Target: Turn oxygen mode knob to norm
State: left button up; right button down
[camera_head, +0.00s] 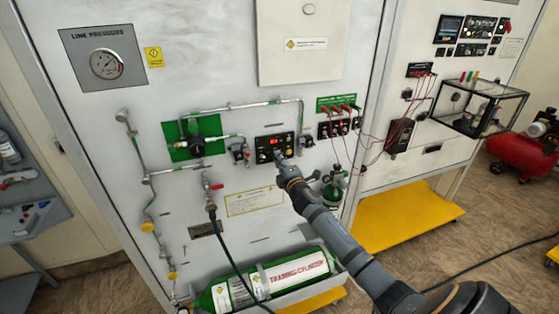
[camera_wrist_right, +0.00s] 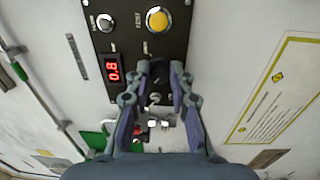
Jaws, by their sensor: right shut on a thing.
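The black oxygen control panel (camera_head: 263,149) is on the white cabinet front, with a red lit display. It also shows in the right wrist view (camera_wrist_right: 126,40), with the display (camera_wrist_right: 112,68) reading 0.8. My right gripper (camera_head: 282,160) reaches the panel's lower part. In the right wrist view, its two fingers (camera_wrist_right: 160,75) are closed around a dark knob (camera_wrist_right: 158,68) on the panel. The fingers hide most of this knob, so I cannot read its setting or mark. My left gripper is not in view.
Pipes, a black regulator (camera_head: 197,146) and a valve (camera_head: 240,152) are left of the panel. Red leads (camera_head: 350,150) hang to its right. A green training cylinder (camera_head: 235,293) lies below.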

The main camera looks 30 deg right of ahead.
jog(key=shift+f, duration=0.1)
jog(key=c, duration=1.2)
grip_release()
jog(key=shift+a, duration=0.1)
jog(key=shift+s, duration=0.15)
jog(key=v, duration=1.1)
jog(key=shift+s, duration=0.4)
